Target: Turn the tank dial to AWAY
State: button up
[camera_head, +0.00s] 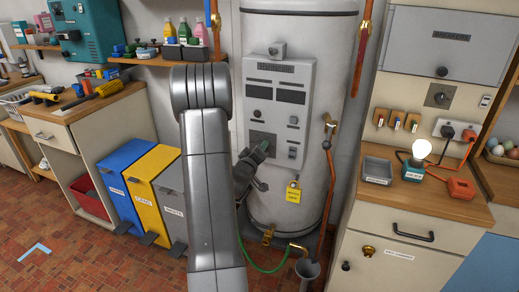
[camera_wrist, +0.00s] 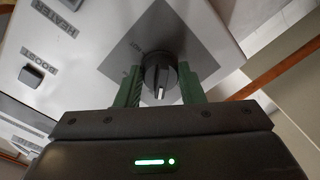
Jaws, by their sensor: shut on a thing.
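The white tank (camera_head: 297,28) stands upright in the middle of the head view, with a grey control panel (camera_head: 304,112) on its front. In the wrist view the round black tank dial (camera_wrist: 158,66) sits on a darker grey plate (camera_wrist: 185,38). A white pointer mark on the dial points down in that picture. In the head view my gripper (camera_head: 258,152) is at the panel's lower left and hides the dial.
A yellow tag (camera_head: 293,192) hangs below the panel. Copper pipe (camera_head: 328,170) runs down the tank's right side. Coloured bins (camera_head: 158,190) stand left of my arm. A counter (camera_head: 420,195) with a lit bulb (camera_head: 422,150) is at right. A green hose (camera_head: 262,266) lies near the floor.

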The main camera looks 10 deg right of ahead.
jog(key=n+p, duration=0.4)
jog(key=n, duration=0.6)
jog(key=shift+r+h, duration=0.1)
jog(key=shift+h, duration=0.2)
dwell(0.4)
jog(key=o, duration=1)
jog(key=shift+a, duration=0.1)
jog(key=b+v, duration=0.2)
jog(key=v, duration=1.1)
jog(key=shift+s+a, duration=0.25)
jog(key=shift+a, duration=0.05)
